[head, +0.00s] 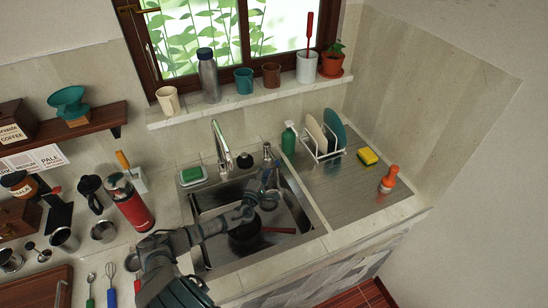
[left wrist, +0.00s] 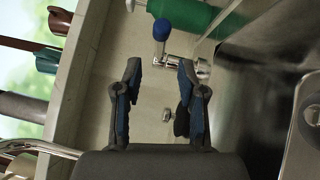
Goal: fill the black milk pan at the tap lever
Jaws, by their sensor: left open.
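The black milk pan (head: 244,242) sits in the sink, with its reddish-brown handle pointing right. My left arm passes over it and hides part of it. The chrome tap (head: 219,137) stands behind the sink, its spout away from the pan's visible rim. The tap lever (left wrist: 161,32) has a blue knob and a metal base at the counter. My left gripper (head: 267,175) reaches over the sink towards the lever. In the left wrist view my left gripper (left wrist: 160,72) is open and empty, with the lever beyond its fingertips. My right gripper is not in view.
A green soap bottle (head: 289,138) and a dish rack (head: 322,148) stand right of the lever. A green sponge (head: 192,174) lies left of the tap. A red flask (head: 130,205) stands left of the sink. The drainboard (head: 350,190) is mostly clear.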

